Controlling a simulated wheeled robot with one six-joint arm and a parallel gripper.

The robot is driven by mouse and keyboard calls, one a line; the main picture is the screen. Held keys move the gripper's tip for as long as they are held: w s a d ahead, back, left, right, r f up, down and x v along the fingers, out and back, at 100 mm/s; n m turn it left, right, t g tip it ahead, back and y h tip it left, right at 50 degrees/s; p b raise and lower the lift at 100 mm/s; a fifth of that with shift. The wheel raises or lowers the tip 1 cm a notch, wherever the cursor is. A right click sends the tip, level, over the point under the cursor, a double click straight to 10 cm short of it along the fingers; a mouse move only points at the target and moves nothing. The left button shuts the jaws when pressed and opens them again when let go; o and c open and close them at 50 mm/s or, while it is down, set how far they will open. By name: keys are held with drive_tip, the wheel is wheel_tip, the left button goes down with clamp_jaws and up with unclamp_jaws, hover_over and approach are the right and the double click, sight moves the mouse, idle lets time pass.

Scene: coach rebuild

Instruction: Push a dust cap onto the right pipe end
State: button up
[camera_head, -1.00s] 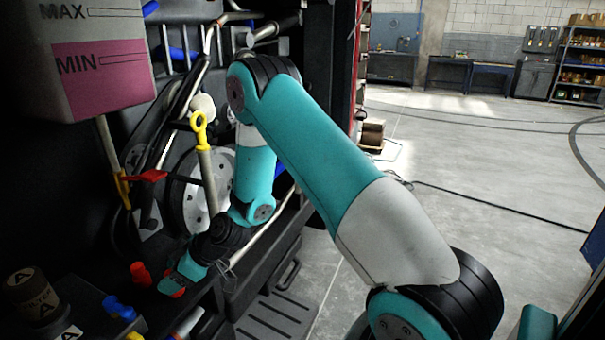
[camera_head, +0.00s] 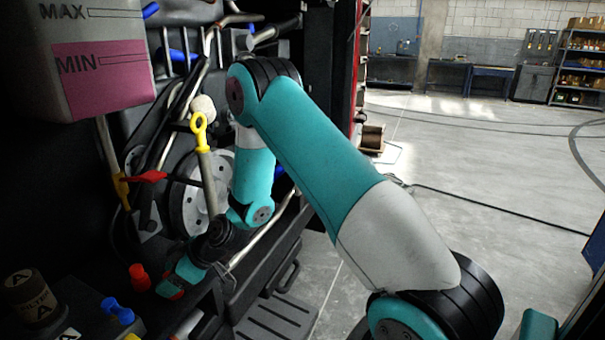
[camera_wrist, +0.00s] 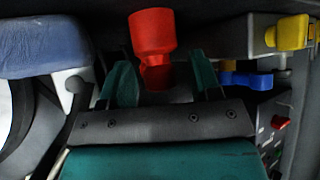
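My gripper (camera_head: 170,289) is low over the dark ledge at the lower left of the head view. In the wrist view its two teal fingers (camera_wrist: 163,82) stand apart, with gaps on both sides of a red piece between them. A red cap (camera_wrist: 153,32) with a wide head is just beyond the fingertips; I cannot tell whether both red parts are one piece. In the head view a red cap (camera_head: 138,277) stands left of the gripper, and some red shows at the fingers. A blue cap (camera_head: 118,311) is nearer. Metal pipes (camera_head: 272,32) show at the top; which is the right pipe end is unclear.
A yellow-handled dipstick (camera_head: 201,130) and a red lever (camera_head: 148,177) stand close behind the gripper. A white reservoir (camera_head: 95,55) with pink fluid hangs at upper left. A dark labelled filter (camera_head: 30,297) is at lower left. Open floor (camera_head: 460,170) lies to the right.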

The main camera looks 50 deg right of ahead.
drive_tip(key=c, duration=0.8)
drive_tip(key=shift+r+p, duration=1.65)
drive_tip(key=shift+r, duration=1.4)
drive_tip(key=shift+c, duration=0.2)
